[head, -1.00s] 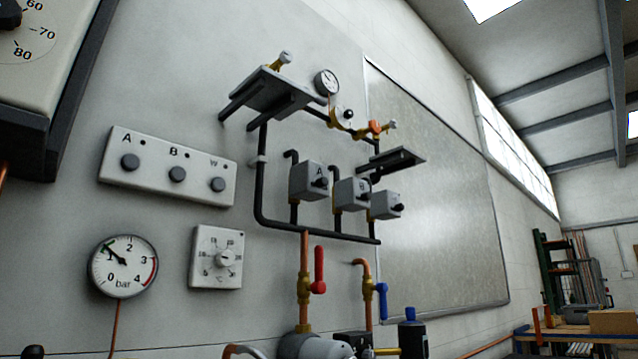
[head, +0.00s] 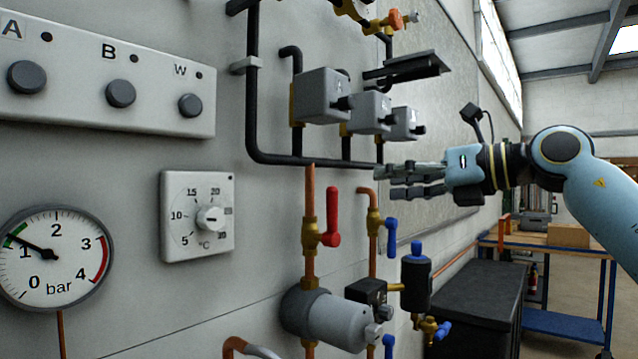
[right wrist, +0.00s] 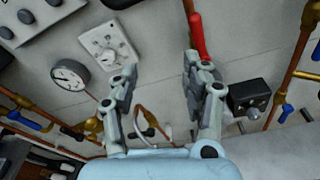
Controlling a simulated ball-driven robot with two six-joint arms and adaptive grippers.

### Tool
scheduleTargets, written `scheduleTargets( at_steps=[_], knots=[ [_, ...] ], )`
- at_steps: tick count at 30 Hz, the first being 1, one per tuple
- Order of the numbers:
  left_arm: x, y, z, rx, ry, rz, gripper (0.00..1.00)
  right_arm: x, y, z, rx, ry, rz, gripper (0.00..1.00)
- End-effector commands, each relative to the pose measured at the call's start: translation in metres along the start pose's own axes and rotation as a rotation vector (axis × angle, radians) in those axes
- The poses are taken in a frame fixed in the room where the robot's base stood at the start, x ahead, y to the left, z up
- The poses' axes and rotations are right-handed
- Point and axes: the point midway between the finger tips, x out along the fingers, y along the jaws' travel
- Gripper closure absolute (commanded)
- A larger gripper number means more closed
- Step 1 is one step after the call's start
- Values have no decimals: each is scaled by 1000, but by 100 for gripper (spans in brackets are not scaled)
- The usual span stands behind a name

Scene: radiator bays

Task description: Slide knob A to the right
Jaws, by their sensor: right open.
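My left gripper is not in view.
A white panel (head: 150,103) has round buttons marked A, B and W. A dial (head: 199,240), gauge (head: 57,256), red lever (head: 332,217) and blue lever (head: 391,237) are nearby. A black shelf (head: 408,68) juts out above the boxes. A dark chest (head: 470,300) stands lower right.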

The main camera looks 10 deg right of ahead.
Motion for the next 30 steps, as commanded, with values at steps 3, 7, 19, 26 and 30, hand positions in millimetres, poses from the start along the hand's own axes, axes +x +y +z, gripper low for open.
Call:
scheduleTargets(
  at_steps=[3,7,19,26,30],
  knots=[
    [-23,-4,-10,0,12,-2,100,-21,31,84,-136,-74,-9,52],
    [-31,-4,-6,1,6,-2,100,-29,39,119,-176,-110,-13,52],
    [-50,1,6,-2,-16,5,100,26,43,131,-171,-120,-4,52],
    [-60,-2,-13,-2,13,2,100,64,42,134,-173,-119,-7,52],
    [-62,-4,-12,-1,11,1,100,75,41,135,-176,-118,-8,52]
  ],
)
